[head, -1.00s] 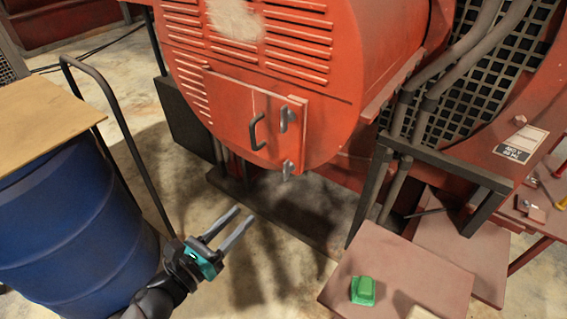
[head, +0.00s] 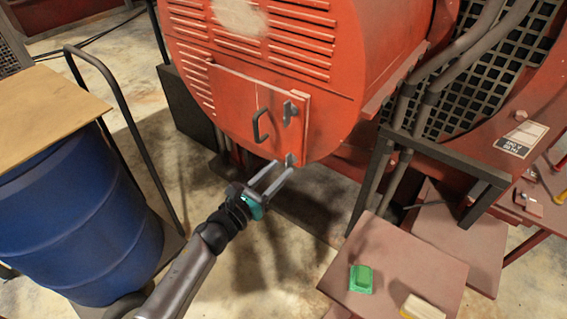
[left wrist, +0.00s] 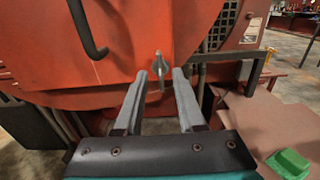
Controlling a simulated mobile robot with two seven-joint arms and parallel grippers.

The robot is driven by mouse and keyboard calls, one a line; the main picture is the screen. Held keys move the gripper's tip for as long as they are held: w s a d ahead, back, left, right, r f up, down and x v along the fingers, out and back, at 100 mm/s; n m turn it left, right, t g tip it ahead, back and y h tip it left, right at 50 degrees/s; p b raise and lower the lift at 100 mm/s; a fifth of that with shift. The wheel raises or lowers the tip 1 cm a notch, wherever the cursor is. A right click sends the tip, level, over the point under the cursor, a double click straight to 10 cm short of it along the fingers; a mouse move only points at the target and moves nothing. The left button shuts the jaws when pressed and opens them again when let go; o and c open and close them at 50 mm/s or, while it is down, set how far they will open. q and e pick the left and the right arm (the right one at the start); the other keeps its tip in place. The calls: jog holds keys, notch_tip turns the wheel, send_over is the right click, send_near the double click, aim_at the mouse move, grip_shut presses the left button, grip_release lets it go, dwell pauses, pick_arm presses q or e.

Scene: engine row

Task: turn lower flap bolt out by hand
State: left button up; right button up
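The red flap (head: 240,110) sits on the round front of the red engine housing, with a dark curved handle (head: 262,126). A grey upper bolt (head: 289,112) is at its right edge. The lower flap bolt (head: 290,159) is a small grey piece at its bottom right corner. My left gripper (head: 282,167) is open, its fingertips just below and in front of the lower bolt. In the left wrist view the lower flap bolt (left wrist: 159,66) shows between and beyond the open fingertips, with no visible contact. My right gripper is not in view.
A blue drum (head: 75,225) with a wooden board (head: 45,105) on top stands at left beside a dark rail. A brownish table (head: 405,262) at lower right carries a green object (head: 361,279) and a pale block (head: 424,307). A dark frame (head: 440,150) stands right of the housing.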

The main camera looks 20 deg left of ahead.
aim_at(289, 162)
pick_arm(q)
jog(key=shift+x, duration=1.4)
grip_shut()
